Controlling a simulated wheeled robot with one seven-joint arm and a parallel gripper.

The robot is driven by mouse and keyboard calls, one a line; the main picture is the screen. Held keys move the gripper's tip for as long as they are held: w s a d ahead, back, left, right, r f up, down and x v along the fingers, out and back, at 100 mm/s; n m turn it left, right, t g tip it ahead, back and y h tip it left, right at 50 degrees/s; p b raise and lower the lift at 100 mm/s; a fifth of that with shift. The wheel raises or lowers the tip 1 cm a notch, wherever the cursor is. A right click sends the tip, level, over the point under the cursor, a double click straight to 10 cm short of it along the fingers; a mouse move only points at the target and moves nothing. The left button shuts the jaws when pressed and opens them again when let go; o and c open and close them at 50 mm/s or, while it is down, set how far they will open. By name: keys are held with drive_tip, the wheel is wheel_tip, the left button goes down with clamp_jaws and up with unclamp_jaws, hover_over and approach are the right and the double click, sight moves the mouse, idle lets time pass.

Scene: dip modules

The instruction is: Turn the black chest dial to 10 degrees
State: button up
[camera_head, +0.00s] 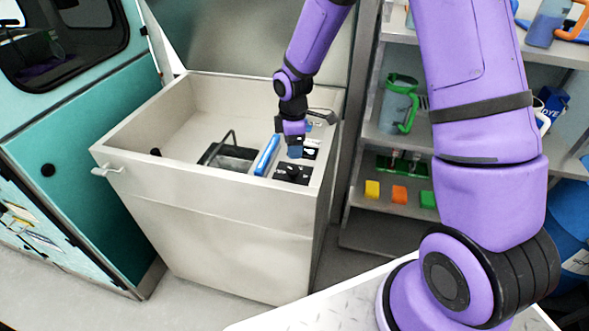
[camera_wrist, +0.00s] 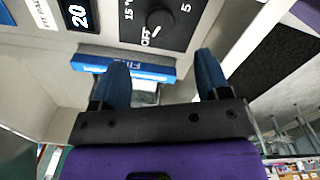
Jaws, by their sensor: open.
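The open white chest (camera_head: 210,220) stands left of centre in the head view. Its black dial (camera_head: 292,172) sits on a dark panel in the chest's right front corner. In the head view my gripper (camera_head: 294,151) is just behind the dial, over the chest's right side.
A small display reading 20 (camera_wrist: 78,15) is left of the dial. A blue strip marked FILL (camera_wrist: 135,67) is close to my left finger; it also shows in the head view (camera_head: 267,155). A raised lid (camera_head: 260,35) stands behind the chest. Shelves (camera_head: 375,140) are at the right.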

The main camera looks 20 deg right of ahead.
sight(293, 170)
wheel_tip(293, 170, down, 10)
drive_tip(key=shift+r, duration=0.25)
idle(0.3)
drive_tip(key=c, duration=0.9)
